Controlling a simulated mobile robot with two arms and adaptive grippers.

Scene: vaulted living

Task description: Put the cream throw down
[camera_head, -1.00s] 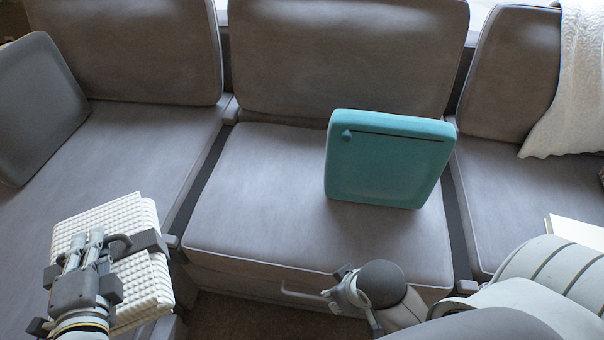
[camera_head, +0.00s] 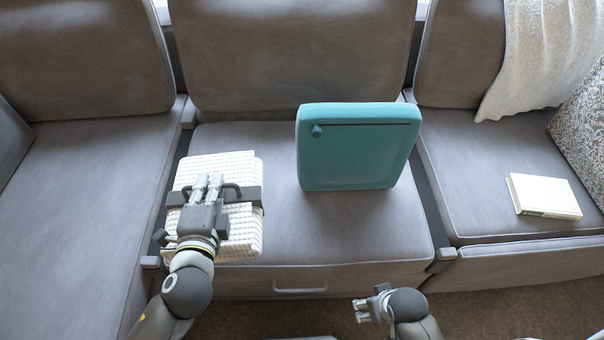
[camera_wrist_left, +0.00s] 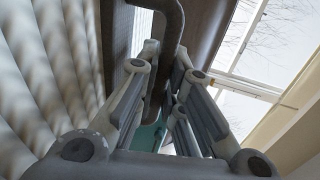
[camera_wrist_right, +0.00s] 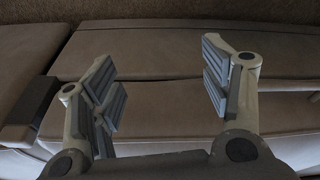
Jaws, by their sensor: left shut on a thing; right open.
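The cream throw (camera_head: 241,228) is a folded, waffle-textured bundle with a dark grey strap and handle. It is over the left part of the middle sofa seat (camera_head: 330,235), left of the teal cushion. I cannot tell whether it touches the seat. My left gripper (camera_head: 214,186) is shut on its handle. In the left wrist view the handle (camera_wrist_left: 172,40) runs between the fingers, and the pale ribbed throw (camera_wrist_left: 40,75) fills the left side. My right gripper (camera_head: 372,304) is open and empty, low in front of the sofa; its spread fingers (camera_wrist_right: 165,85) show in the right wrist view.
A teal cushion (camera_head: 358,150) stands upright on the middle seat. A white book (camera_head: 542,195) lies on the right seat near a patterned cushion (camera_head: 582,125). A white blanket (camera_head: 535,60) drapes over the right backrest. The left seat (camera_head: 90,200) is largely clear.

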